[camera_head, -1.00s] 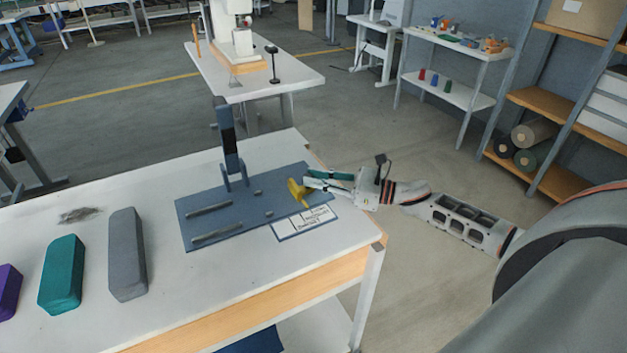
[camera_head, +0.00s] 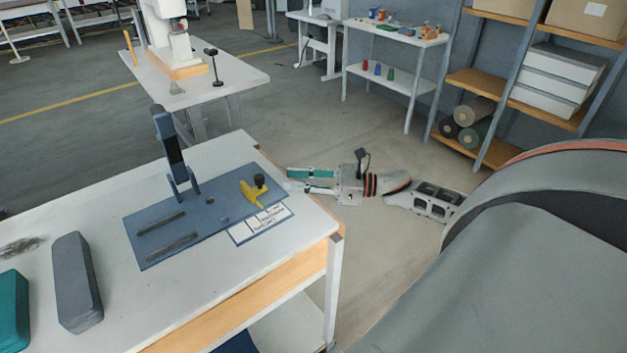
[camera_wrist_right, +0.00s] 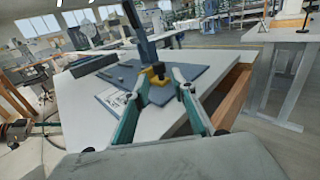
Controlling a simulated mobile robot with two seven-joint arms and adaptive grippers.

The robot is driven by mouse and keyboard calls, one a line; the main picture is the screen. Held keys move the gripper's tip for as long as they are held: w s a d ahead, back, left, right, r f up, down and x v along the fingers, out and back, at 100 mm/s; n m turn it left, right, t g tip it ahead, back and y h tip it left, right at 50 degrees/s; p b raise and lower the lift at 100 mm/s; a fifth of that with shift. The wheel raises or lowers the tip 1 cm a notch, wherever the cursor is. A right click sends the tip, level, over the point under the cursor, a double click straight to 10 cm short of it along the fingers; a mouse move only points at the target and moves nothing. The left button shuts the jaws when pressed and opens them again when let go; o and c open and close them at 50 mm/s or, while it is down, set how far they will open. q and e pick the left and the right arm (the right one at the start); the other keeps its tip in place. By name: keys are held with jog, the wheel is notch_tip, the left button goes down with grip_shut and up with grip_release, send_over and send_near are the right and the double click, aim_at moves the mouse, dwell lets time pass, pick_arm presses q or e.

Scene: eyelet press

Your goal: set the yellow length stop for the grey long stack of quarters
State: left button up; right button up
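The yellow length stop (camera_head: 253,192) with its dark knob sits at the right end of the blue-grey press plate (camera_head: 150,244). It also shows in the right wrist view (camera_wrist_right: 158,76), between and beyond the fingers. The grey long stack (camera_head: 77,283) lies on the white table, left of the plate. My right gripper (camera_head: 287,180) is to the right of the stop, apart from it, near the table's right edge. In the right wrist view its fingers (camera_wrist_right: 160,97) are spread with nothing between them. My left gripper is not in view.
A white label card (camera_head: 260,223) lies at the plate's front right. An upright dark lever (camera_head: 170,140) stands at the plate's back. A teal block (camera_head: 12,310) lies left of the grey stack. A second table (camera_head: 235,80) stands behind.

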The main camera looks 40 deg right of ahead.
jog(key=shift+v, duration=2.5)
